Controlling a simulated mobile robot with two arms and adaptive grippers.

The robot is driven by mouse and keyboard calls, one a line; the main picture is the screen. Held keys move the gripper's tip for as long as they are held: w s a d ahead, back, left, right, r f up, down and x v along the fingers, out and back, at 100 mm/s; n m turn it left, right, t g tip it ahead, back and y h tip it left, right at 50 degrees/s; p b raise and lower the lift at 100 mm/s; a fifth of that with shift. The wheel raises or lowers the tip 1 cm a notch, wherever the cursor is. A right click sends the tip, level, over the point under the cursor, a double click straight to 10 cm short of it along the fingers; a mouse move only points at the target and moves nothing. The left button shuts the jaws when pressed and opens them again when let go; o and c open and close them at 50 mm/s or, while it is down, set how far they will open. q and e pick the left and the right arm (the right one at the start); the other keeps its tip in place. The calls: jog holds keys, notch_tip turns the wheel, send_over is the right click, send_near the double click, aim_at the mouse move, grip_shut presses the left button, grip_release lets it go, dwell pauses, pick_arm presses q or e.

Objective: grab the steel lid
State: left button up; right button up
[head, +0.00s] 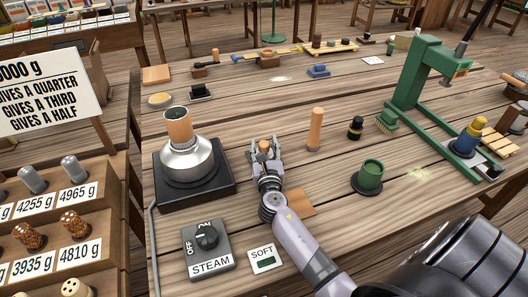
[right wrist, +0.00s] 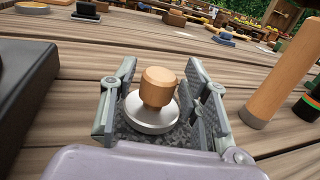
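The steel lid (right wrist: 150,122) is a small round metal disc with a wooden knob (right wrist: 158,86) on top. It sits upright on a dark speckled patch on the table. My right gripper (right wrist: 160,95) is open, with one finger on each side of the knob and visible gaps to it. In the head view the right gripper (head: 264,152) reaches over the table around the knob (head: 264,146), hiding most of the lid. My left gripper is not in view.
Left of the gripper stands a steel steamer (head: 187,160) on a black base. A STEAM switch box (head: 208,250) lies in front. A green press (head: 415,85) stands further right.

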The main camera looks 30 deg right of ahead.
grip_shut()
dwell(0.3)
